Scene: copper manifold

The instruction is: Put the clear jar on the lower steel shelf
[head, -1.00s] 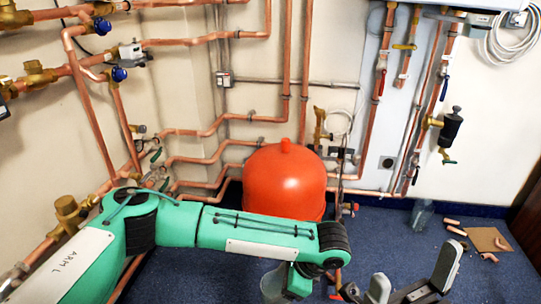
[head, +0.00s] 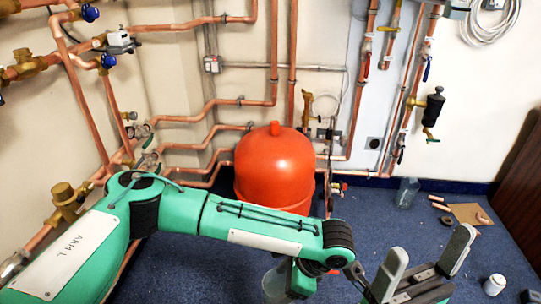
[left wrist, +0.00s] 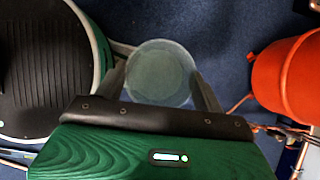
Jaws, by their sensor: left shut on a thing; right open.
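The clear jar (left wrist: 160,70) is a round, see-through vessel seen end-on in the left wrist view. My left gripper (left wrist: 162,88) is shut on it, with one dark finger on each side. In the head view, part of the jar (head: 274,284) shows below my left arm, above the blue floor; the left fingers are mostly hidden there. My right gripper (head: 431,252) is open and empty at the lower right, its two grey fingers wide apart. I see no steel shelf in these frames.
An orange tank (head: 274,168) stands by copper pipes along the wall. A clear bottle (head: 407,193) stands on the blue carpet. Near it lie pipe pieces and a cardboard sheet (head: 466,213). A white can (head: 494,284) is at the lower right. A brown panel (head: 520,190) edges the right side.

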